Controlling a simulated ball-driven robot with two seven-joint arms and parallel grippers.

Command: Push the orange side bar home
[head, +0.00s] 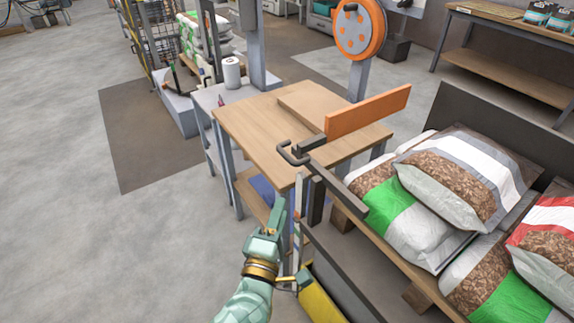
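The orange side bar (368,109) is a flat orange board, standing out at an angle over the right side of the wooden table. Its lower left end meets a dark bracket with a bent handle (290,154) near the table's front corner. A dark rail (338,185) runs from the bracket toward the bags. My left gripper (279,214) is below and in front of the handle, apart from it and pointing up. Its fingers overlap in this view, so I cannot tell if they are open. It holds nothing that I can see. My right gripper is out of view.
Filled pellet bags (462,180) lie on a wooden pallet at the right, with a dark panel (500,135) behind. The wooden table (255,125) stands left of them. An orange reel (360,30) rises behind it. The grey floor at the left is clear.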

